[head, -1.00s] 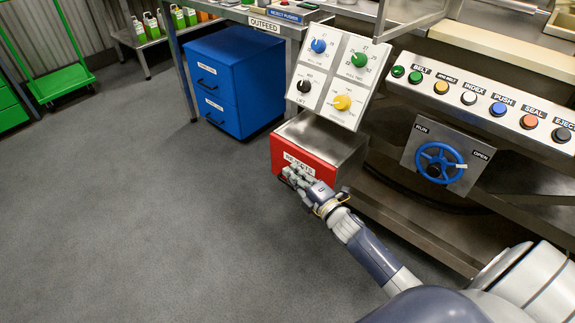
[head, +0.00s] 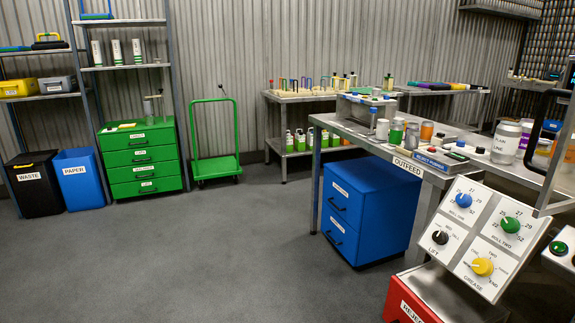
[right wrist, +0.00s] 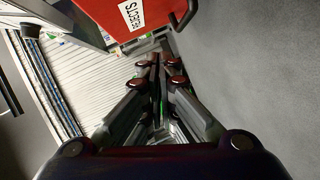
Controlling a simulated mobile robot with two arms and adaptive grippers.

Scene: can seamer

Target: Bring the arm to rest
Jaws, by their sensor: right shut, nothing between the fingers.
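My right gripper (right wrist: 158,75) shows in the right wrist view with its fingers together and nothing between them. The red rejects drawer (right wrist: 155,15) is just beyond the fingertips at the top of that view, with its dark handle at the right; I cannot tell whether they touch. In the head view the red rejects drawer (head: 412,298) is at the bottom right, partly cut off by the frame edge. Neither gripper shows in the head view now.
A panel with knobs (head: 480,240) stands above the drawer. A blue cabinet (head: 368,210) is under the outfeed table (head: 395,150). A green cabinet (head: 142,158), a green cart (head: 214,168) and bins (head: 80,180) stand at the back. The grey floor on the left is clear.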

